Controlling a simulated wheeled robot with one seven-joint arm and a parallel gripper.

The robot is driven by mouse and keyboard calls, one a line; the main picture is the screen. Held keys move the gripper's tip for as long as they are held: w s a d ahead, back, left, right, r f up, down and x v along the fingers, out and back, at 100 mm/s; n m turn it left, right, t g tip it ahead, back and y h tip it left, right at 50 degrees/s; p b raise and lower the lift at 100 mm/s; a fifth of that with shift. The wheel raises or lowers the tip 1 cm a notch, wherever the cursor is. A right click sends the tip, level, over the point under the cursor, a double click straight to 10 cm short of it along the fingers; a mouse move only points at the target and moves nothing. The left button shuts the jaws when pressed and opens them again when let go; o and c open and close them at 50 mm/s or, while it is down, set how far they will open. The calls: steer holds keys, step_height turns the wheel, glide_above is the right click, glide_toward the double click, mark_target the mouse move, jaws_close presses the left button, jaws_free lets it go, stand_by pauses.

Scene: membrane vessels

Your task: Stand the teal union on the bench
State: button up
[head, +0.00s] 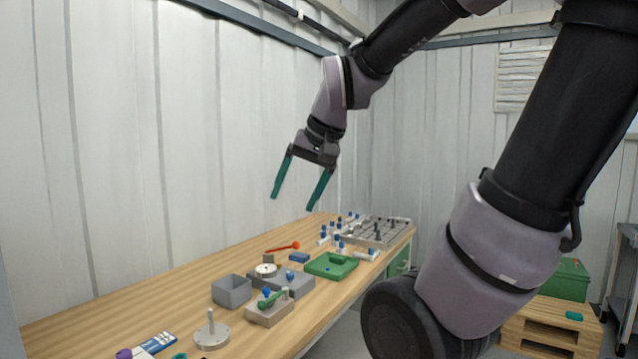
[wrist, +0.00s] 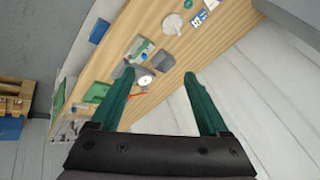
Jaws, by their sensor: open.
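A small teal piece (head: 574,315) lies on the wooden pallet at the right of the head view; it looks like the teal union, but is too small to make out its shape. Another teal piece (head: 180,356) shows partly at the bottom edge, on the near end of the bench (head: 85,325). I cannot tell for certain which is the union. My gripper (head: 293,202) is open and empty, its teal fingers pointing down, high above the far half of the bench. In the wrist view its fingers (wrist: 159,75) are spread with nothing between them.
The bench holds a grey bin (head: 231,291), a round metal base with a post (head: 212,331), a grey block with a gauge (head: 292,283), a green tray (head: 331,265) and a rack (head: 374,231). A green crate (head: 566,281) stands on the pallet (head: 545,326). The bench's near left is bare.

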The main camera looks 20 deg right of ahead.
steer(key=s+d+r+t, duration=0.1)
steer(key=s+d+r, duration=0.1)
steer(key=s+d, duration=0.1)
steer(key=shift+s+r+t+h, duration=0.25)
steer(key=shift+s+t+h, duration=0.15)
steer(key=shift+s, duration=0.5)
stand_by(0.5)
